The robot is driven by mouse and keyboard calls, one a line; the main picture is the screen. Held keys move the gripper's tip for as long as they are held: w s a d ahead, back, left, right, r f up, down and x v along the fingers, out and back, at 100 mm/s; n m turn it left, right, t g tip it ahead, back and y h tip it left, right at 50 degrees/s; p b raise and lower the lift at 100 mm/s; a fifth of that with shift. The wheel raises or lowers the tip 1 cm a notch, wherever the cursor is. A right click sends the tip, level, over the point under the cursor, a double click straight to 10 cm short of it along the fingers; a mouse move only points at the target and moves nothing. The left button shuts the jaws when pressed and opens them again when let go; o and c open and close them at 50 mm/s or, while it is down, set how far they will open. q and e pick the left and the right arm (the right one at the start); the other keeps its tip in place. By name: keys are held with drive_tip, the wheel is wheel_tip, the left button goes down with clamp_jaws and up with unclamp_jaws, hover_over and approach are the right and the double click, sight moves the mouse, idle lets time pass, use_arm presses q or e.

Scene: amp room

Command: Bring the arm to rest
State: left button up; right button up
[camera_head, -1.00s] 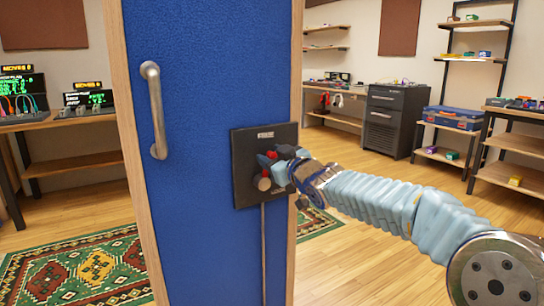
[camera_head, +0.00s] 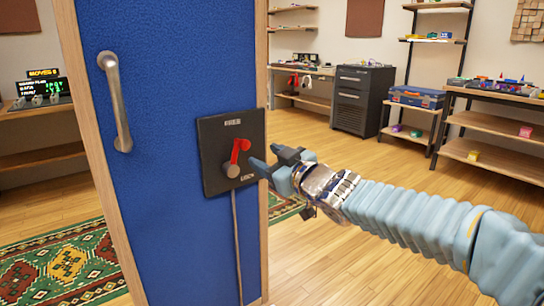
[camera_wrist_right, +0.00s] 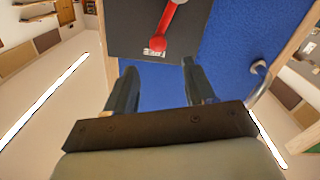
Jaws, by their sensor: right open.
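My right arm comes in from the right in the head view. Its gripper (camera_head: 273,165) is open and empty, just right of the black switch plate (camera_head: 215,135), apart from the red lever. My left gripper is not in view.
The plate is fixed on a blue panel (camera_head: 165,220) with a metal handle (camera_head: 115,100) and wooden edges. A cable (camera_head: 238,240) runs down from the plate. A dark cabinet (camera_head: 362,98) and shelves stand behind. Bare wooden floor (camera_head: 330,265) lies to the right.

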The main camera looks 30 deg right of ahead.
drive_tip(key=shift+s, duration=0.6)
drive_tip(key=w+a+f+m+g+y+p, duration=0.1)
drive_tip(key=w+a+f+g, duration=0.15)
drive_tip(key=f, duration=0.55)
drive_tip(key=w+a+f+m+g, duration=0.1)
drive_tip(key=w+a+f, duration=0.15)
drive_tip(key=f, duration=0.45)
drive_tip(key=s+a+f+m+g+y+p, duration=0.1)
drive_tip(key=a+f+g, duration=0.25)
drive_tip(key=f, duration=0.65)
drive_tip(key=s+a+f+m+g, duration=0.15)
drive_tip(key=a+f, duration=0.25)
drive_tip(key=f, duration=0.7)
drive_tip(key=s+a+f+m+g+p, duration=0.1)
drive_tip(key=s+a+f+g, duration=0.3)
drive_tip(key=s+f, duration=0.6)
drive_tip(key=s+a+f+m+g, duration=0.1)
drive_tip(key=s+a+f+g, duration=0.3)
drive_tip(key=s+f, duration=0.6)
drive_tip(key=shift+s+a+f+g+y+p, duration=0.2)
drive_tip(key=shift+a+f+g+y+p, duration=0.2)
drive_tip(key=shift+a, duration=0.2)
